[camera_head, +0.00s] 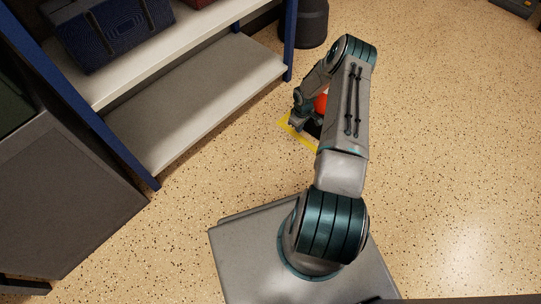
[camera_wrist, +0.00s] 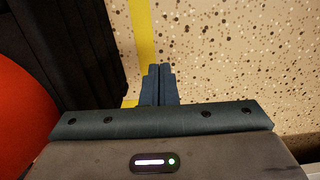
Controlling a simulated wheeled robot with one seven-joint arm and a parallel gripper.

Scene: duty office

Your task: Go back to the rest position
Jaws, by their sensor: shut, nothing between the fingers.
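My gripper (camera_wrist: 159,84) is shut, its two fingertips together at the middle of the wrist view, with nothing between them. In the head view my arm is folded, with its elbow high and its wrist end low beside the shelf's right end. A red rounded thing (camera_head: 321,103) shows partly behind my arm in the head view. It also shows at the left edge of the wrist view (camera_wrist: 22,118). A black ribbed thing (camera_wrist: 68,50) stands beside it, left of my gripper and apart from the fingertips. My gripper's fingertips are hard to make out in the head view.
Yellow tape (camera_head: 284,122) marks the floor beneath my wrist. A blue-framed shelf (camera_head: 200,95) holds a dark blue case (camera_head: 110,30) at the upper left. A dark bin (camera_head: 305,22) stands behind. A grey cabinet (camera_head: 70,200) is at the left. The speckled floor (camera_head: 450,150) at right is clear.

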